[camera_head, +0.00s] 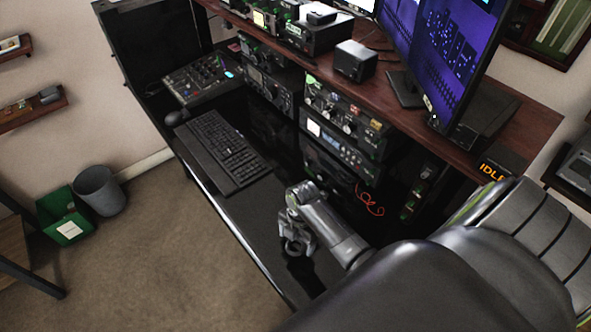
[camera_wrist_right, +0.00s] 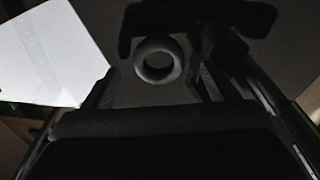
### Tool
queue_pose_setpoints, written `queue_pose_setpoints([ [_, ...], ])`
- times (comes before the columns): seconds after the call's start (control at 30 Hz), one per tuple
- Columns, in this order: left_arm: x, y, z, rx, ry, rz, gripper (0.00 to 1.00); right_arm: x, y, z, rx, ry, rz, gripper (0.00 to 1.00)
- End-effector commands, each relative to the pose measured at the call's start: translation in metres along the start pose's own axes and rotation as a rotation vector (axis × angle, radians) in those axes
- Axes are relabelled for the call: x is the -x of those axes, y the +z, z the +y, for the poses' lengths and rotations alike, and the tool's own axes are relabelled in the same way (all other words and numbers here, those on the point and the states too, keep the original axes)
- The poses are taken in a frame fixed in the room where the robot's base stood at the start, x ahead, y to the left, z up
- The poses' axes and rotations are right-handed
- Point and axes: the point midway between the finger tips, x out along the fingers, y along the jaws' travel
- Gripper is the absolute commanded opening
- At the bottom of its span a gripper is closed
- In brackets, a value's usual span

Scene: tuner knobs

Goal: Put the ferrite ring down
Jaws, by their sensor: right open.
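The ferrite ring (camera_wrist_right: 158,60) is a grey, thick ring in the right wrist view. It appears to lie flat on a dark surface just past and between my right fingertips, with a visible gap to each finger. My right gripper (camera_wrist_right: 155,82) is open, its two fingers apart. In the head view my right gripper (camera_head: 297,243) points down over the front edge of the glossy black desk (camera_head: 262,205); the ring cannot be made out clearly there. My left gripper is not in view.
A black keyboard (camera_head: 222,150) lies left of my right gripper. Radio units (camera_head: 342,125) stand behind it under a wooden shelf (camera_head: 400,75). A red cable (camera_head: 369,203) lies to the right. A white sheet-like object (camera_wrist_right: 50,50) shows in the wrist view.

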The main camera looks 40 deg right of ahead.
Motion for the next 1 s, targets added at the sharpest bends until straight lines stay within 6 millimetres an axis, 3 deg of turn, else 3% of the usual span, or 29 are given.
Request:
queue_pose_setpoints([
  [0.2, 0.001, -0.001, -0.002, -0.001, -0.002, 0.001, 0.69, -0.015, 0.001, 0.001, 0.0, 0.001, -0.002, 0.81],
  [0.43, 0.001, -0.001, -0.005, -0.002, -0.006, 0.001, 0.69, -0.016, 0.001, 0.001, 0.001, 0.002, -0.002, 0.81],
  [0.8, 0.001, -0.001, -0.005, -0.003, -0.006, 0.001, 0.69, -0.016, 0.001, 0.001, 0.0, 0.002, -0.002, 0.33],
  [0.87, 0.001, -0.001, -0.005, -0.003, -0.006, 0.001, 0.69, -0.015, 0.001, 0.001, 0.001, 0.002, -0.002, 0.27],
  [1.0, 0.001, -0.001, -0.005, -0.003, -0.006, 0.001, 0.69, -0.015, 0.001, 0.001, 0.001, 0.002, -0.002, 0.27],
])
